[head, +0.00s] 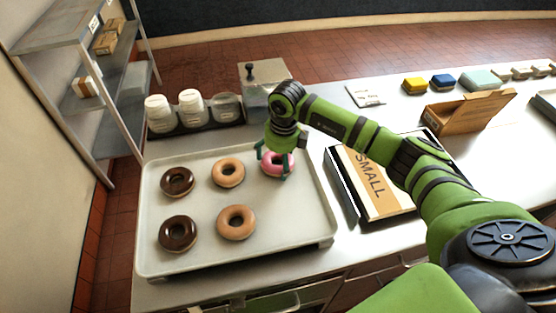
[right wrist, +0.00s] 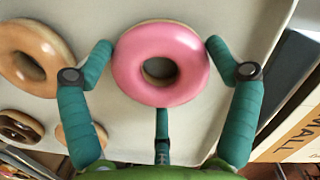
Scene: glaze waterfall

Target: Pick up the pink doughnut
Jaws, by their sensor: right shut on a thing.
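The pink doughnut (head: 270,166) is at the back right of the white tray (head: 285,225) in the head view. In the right wrist view the pink doughnut (right wrist: 160,63) sits between the green fingers. My right gripper (head: 272,166) reaches down over it. In the right wrist view my right gripper (right wrist: 160,60) is shut on the doughnut, with a finger touching each side and a third finger below in the picture. Whether the doughnut is clear of the tray, I cannot tell. My left gripper is out of view.
Two plain doughnuts (head: 237,222) and two chocolate doughnuts (head: 178,233) lie on the tray left of the pink one. White tubs (head: 192,108) stand behind the tray. A box marked SMALL (head: 375,185) lies to the right, under my right arm. A metal container (head: 262,85) stands behind.

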